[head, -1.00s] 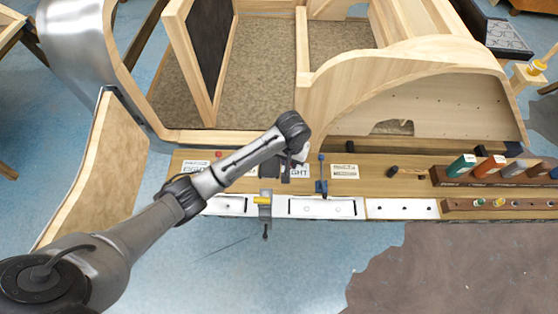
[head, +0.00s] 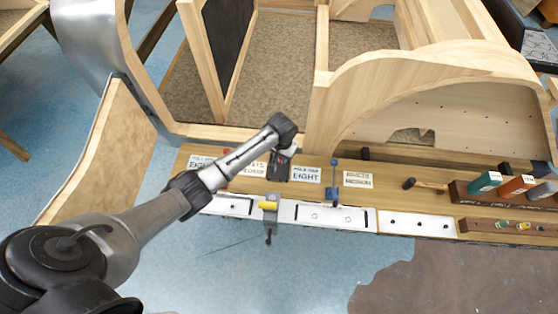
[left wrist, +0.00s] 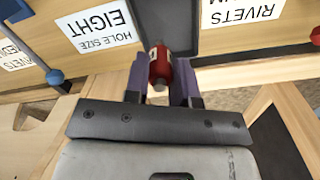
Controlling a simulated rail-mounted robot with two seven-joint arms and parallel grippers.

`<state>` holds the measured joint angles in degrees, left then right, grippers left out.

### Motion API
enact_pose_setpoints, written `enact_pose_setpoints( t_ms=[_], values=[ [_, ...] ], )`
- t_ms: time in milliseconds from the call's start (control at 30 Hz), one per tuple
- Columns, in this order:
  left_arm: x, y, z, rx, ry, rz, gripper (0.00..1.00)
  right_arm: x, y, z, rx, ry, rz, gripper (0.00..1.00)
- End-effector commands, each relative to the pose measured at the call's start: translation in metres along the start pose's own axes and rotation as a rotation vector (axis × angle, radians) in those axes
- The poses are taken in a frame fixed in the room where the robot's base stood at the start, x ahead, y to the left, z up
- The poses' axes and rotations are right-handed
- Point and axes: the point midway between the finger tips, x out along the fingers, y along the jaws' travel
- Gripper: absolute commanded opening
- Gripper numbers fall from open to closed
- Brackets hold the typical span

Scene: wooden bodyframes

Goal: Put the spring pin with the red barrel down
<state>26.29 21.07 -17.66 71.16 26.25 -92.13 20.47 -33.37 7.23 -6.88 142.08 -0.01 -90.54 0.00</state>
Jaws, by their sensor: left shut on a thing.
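The spring pin with the red barrel (left wrist: 160,66) is between the fingers of my left gripper (left wrist: 161,82) in the left wrist view. The gripper is shut on it. In the head view the left gripper (head: 282,160) is over the workbench strip, between two white labels, and the pin is hidden there. Behind the pin in the wrist view is a dark grey surface (left wrist: 186,18) between the labels. I cannot tell whether the pin touches it. My right gripper is not in view.
The HOLE SIZE EIGHT label (head: 306,174) is beside the gripper. The wooden bodyframe (head: 420,75) rises behind.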

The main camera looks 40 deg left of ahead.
Motion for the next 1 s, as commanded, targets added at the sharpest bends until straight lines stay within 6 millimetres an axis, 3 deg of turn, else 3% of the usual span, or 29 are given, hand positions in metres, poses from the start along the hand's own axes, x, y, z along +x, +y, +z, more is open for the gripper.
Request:
enact_pose_setpoints(
  t_ms=[333,600,1000],
  values=[
    [0.013,-0.013,-0.002,0.0,0.0,-0.001,0.0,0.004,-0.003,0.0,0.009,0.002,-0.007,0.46],
    [0.045,-0.012,-0.002,-0.001,-0.001,0.0,0.0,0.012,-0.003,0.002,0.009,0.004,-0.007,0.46],
    [0.049,-0.012,-0.002,0.0,0.001,-0.001,0.0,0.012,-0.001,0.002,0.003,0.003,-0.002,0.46]
  ],
)
